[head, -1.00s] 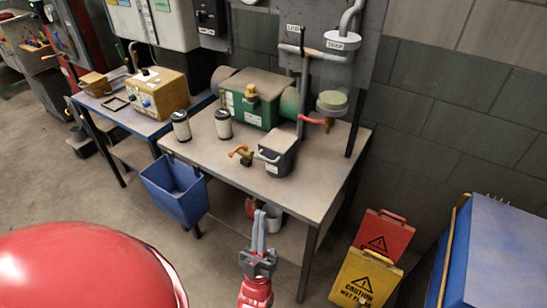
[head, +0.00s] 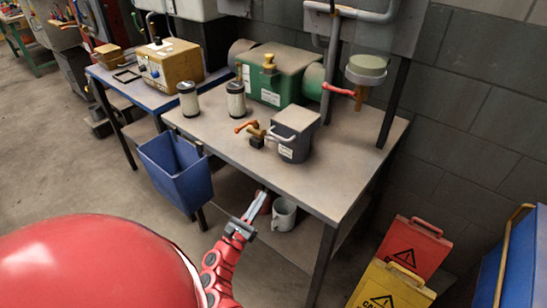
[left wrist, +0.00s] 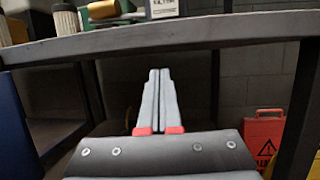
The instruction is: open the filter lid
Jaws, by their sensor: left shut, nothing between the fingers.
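Part of the labelled housing shows at the top of the left wrist view (left wrist: 166,8). My left gripper (head: 262,193) is shut and empty, in front of and below the table's front edge, apart from the housing. In the left wrist view its fingers (left wrist: 159,75) are together. My right gripper is out of view.
A valve with an orange lever (head: 252,130) stands left of the housing. Two filter cartridges (head: 236,100) and a green machine (head: 280,75) stand behind. A blue bin (head: 175,172) hangs at the front left. Caution signs (head: 390,285) stand right.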

